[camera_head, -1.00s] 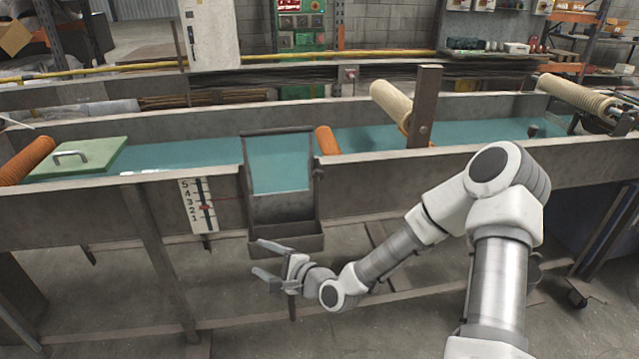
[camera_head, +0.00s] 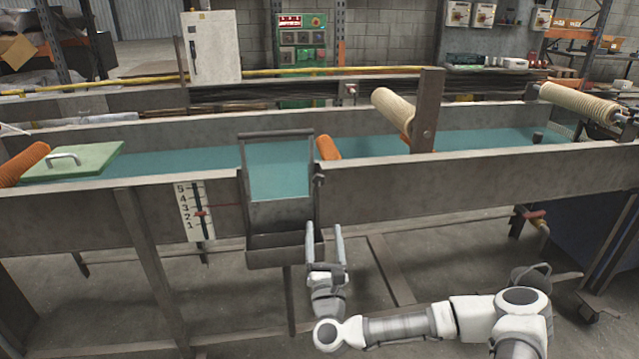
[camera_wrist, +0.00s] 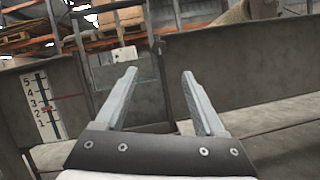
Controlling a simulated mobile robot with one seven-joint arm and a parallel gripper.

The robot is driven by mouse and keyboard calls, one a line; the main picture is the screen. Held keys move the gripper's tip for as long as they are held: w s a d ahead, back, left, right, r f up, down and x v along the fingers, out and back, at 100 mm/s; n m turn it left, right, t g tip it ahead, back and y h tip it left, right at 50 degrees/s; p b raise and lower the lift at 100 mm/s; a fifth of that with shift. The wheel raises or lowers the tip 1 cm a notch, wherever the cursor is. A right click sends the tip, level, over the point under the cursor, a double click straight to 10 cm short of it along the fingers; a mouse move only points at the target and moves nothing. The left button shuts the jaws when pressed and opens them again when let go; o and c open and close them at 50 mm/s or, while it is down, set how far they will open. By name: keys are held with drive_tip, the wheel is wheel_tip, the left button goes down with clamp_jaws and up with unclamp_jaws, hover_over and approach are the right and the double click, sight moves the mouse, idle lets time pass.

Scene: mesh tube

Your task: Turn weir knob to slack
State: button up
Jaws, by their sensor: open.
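The weir (camera_head: 280,172) is a grey framed gate in the front wall of the long metal trough, with teal water behind its upper part. A small dark knob (camera_head: 318,180) sits on the right post of its frame. The same frame shows in the wrist view, with a small dark part, apparently the knob (camera_wrist: 159,46), at its right post. My gripper (camera_head: 324,228) is open and empty, below and slightly right of the knob and apart from it. In the wrist view the fingers (camera_wrist: 160,74) point toward the weir's lower right side.
A number scale (camera_head: 193,212) with a red pointer is left of the weir. A dark ledge or box (camera_head: 270,257) juts out under the weir, close left of my gripper. A green lid (camera_head: 85,160) lies at the trough's left. Open floor lies below the trough.

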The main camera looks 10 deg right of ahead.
sight(319, 182)
drive_tip(key=b+x, duration=0.1)
drive_tip(key=x, duration=1.5)
